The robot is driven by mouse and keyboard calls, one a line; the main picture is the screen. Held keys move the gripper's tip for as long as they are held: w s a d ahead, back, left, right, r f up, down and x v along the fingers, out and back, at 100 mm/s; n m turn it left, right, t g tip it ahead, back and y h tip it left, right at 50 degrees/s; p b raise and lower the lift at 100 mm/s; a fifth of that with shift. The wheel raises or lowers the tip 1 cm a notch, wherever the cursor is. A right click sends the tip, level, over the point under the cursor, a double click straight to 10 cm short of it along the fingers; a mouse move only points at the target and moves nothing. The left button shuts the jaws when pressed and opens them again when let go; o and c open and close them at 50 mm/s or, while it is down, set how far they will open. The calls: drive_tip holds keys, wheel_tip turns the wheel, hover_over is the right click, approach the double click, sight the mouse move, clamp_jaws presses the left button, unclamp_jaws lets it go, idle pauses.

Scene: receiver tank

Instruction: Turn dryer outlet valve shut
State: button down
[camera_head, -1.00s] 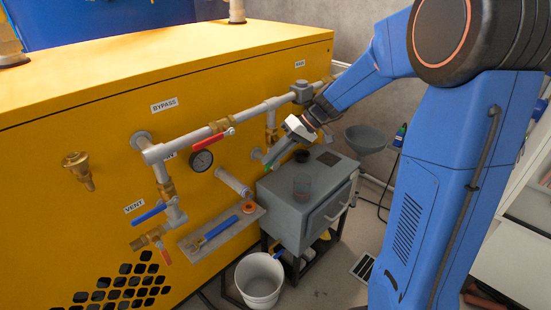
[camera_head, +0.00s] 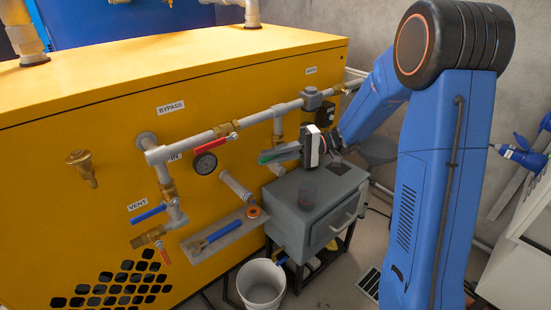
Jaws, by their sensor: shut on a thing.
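My gripper (camera_head: 268,156) is at the vertical branch pipe (camera_head: 279,124) on the right part of the yellow panel. Its fingers point left, roughly level, and are shut on a narrow greenish piece that I take to be the outlet valve's handle (camera_head: 265,158). The fingers hide most of it, so its exact angle is unclear. The brass valve body (camera_head: 278,140) shows just above the fingers. My gripper's white and black body is above the grey box.
A red-handled valve (camera_head: 226,130) sits on the bypass pipe, and a blue-handled one (camera_head: 148,214) near the vent label. A gauge (camera_head: 205,163) is left of my gripper. A grey box (camera_head: 285,205) stands below, a white bucket (camera_head: 262,282) on the floor.

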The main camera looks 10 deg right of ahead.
drive_tip(key=shift+r+y, duration=0.15)
drive_tip(key=shift+y, duration=0.15)
idle(0.4)
drive_tip(key=c, duration=1.7)
unclamp_jaws()
drive_tip(key=shift+c, duration=0.2)
drive_tip(key=w+d, duration=0.2)
drive_tip(key=d, duration=1.5)
drive_tip(key=shift+d, duration=0.15)
drive_tip(key=shift+w, duration=0.1)
